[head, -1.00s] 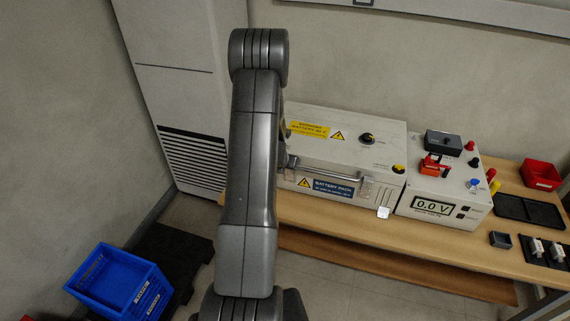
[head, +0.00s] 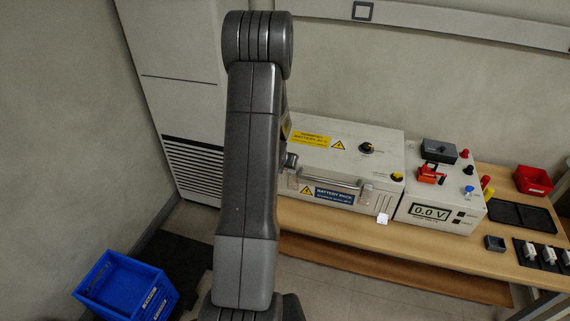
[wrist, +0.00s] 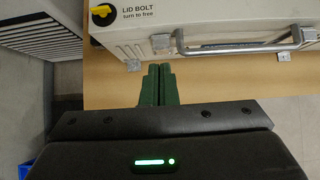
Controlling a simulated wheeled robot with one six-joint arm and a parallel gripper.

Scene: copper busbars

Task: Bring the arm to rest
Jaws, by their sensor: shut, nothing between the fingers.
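My gripper (wrist: 158,84) shows in the wrist view with its two green fingers together and nothing between them. It is just in front of the battery box (wrist: 220,25), over the wooden bench edge (wrist: 110,90). In the head view my arm stands upright left of centre and hides the gripper and the left end of the battery box (head: 345,165). The box lid is down. A yellow lid bolt knob (wrist: 102,12) and a metal handle (wrist: 240,45) show close ahead of the gripper.
Right of the box stands a meter unit (head: 437,195) reading 0.0 V. A red bin (head: 533,180), a black tray (head: 520,215) and a small dark box (head: 495,243) lie farther right on the bench. A blue crate (head: 125,287) is on the floor at left. A grey cabinet (head: 180,90) stands behind.

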